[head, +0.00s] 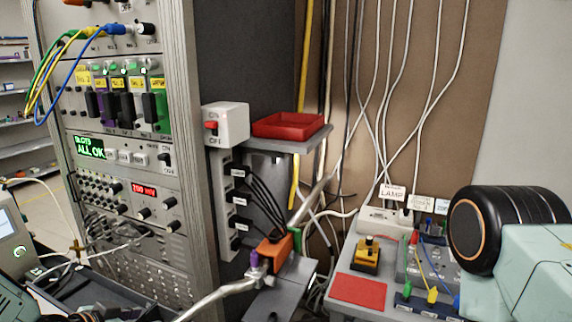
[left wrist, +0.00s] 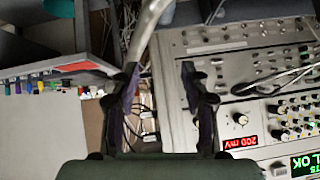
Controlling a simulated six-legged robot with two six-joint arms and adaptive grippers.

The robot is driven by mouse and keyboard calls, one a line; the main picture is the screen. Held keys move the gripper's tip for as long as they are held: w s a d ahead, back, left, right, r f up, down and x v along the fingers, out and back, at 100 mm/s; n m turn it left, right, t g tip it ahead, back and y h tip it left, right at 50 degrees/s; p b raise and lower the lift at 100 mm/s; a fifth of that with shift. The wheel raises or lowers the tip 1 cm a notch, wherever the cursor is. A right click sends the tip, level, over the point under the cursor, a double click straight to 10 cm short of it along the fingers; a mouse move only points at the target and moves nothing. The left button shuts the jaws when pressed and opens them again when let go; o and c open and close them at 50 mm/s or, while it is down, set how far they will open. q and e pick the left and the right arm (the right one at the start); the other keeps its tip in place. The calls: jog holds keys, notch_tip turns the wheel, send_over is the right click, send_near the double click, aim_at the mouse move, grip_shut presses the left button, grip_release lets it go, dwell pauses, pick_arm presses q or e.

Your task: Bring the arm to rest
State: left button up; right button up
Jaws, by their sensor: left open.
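My left gripper (left wrist: 159,82) shows in the left wrist view with its two dark fingers apart and nothing between them. Past the fingers I see a metal pipe and the side of the instrument rack (left wrist: 250,70), which appears upside down. The gripper cannot be made out in the head view, so its exact distance from the rack is unclear. My right gripper does not show in either view.
The instrument rack (head: 188,120) stands at the left. A red tray (head: 289,124) sits on a small shelf. A switch box (head: 226,124) is mounted beside the rack. At the lower right, a workbench holds a red mat (head: 358,291) and a yellow-black device (head: 367,254). Cables hang behind.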

pick_arm(q)
jog(key=s+d+f+n+g, duration=0.1)
jog(key=s+d+f+g, duration=0.1)
jog(key=s+d+f, duration=0.3)
jog(key=s+f+n+g+y, duration=0.1)
jog(key=s+f+g, duration=0.15)
jog(key=s, duration=0.45)
jog(key=s+d+f+n+g, duration=0.1)
jog(key=s+d+f+n, duration=0.1)
jog(key=s+d+f, duration=0.3)
jog(key=s+a+f+n+g+y, duration=0.2)
jog(key=s+g, duration=0.2)
jog(key=s, duration=1.4)
notch_tip(320, 180, down, 12)
jog(key=w+b, duration=0.1)
jog(key=b, duration=1.2)
jog(key=shift+f, duration=0.2)
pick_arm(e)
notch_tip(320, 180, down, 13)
pick_arm(q)
jog(key=shift+r, duration=0.1)
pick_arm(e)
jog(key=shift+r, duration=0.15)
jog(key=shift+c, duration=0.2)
